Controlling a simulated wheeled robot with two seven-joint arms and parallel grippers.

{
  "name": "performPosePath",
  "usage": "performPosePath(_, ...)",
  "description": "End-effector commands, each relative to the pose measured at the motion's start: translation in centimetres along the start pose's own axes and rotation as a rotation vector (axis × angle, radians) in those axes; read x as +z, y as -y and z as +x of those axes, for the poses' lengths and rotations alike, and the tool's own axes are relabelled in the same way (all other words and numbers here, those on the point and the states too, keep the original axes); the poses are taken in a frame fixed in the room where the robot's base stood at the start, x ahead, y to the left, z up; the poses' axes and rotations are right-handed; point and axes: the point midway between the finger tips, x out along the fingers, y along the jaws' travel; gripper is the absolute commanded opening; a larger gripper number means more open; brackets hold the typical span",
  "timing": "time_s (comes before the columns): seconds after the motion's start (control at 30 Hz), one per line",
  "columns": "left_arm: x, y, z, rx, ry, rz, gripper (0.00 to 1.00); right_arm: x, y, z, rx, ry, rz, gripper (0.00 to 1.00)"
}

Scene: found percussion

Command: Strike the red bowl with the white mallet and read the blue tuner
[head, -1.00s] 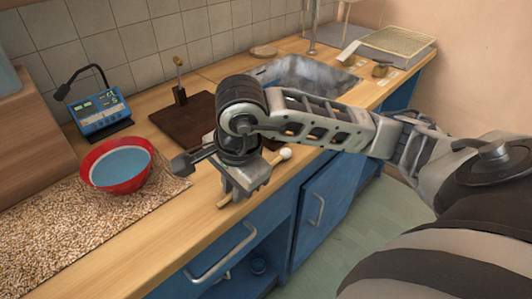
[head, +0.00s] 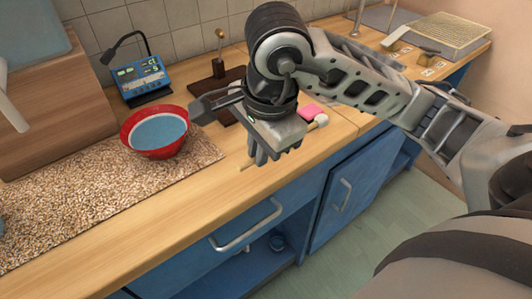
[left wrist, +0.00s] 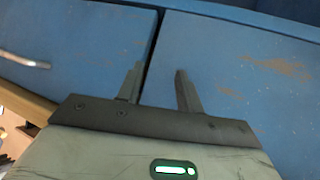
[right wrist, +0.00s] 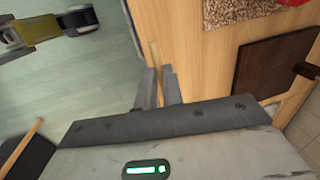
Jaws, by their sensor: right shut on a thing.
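The red bowl (head: 157,132) with a pale blue inside stands on a speckled mat; its red edge shows in the right wrist view (right wrist: 294,3). The blue tuner (head: 142,80) stands behind it, with a black gooseneck; its small display characters are not clearly legible. My right gripper (head: 268,155) is shut on the wooden handle of the white mallet (head: 321,120), near the counter's front edge, right of the bowl. The handle shows between the fingers in the right wrist view (right wrist: 155,55). My left gripper (left wrist: 158,68) is open and empty, facing blue cabinet doors.
The speckled mat (head: 80,210) covers the left counter. A dark board (head: 210,92) with a small upright post lies behind my right gripper. A pink block (head: 311,111) is near the mallet head. A wooden box (head: 55,110) stands at the left. Cabinet handles (head: 245,225) project below.

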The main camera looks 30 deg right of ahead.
Motion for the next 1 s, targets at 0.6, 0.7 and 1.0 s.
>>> performPosePath(0.6,0.1,0.2,-0.3,-0.011,0.025,0.025,0.36,9.8,-3.9,-7.5,-0.023,0.016,-0.016,0.0)
performPosePath(0.7,0.4,0.2,0.0,-0.008,0.022,0.021,0.36,11.8,-2.8,-8.0,-0.087,0.067,-0.053,0.0)
performPosePath(1.0,0.4,0.1,0.6,0.006,-0.009,-0.001,0.36,19.0,4.8,-12.5,-0.421,0.419,-0.231,0.0)
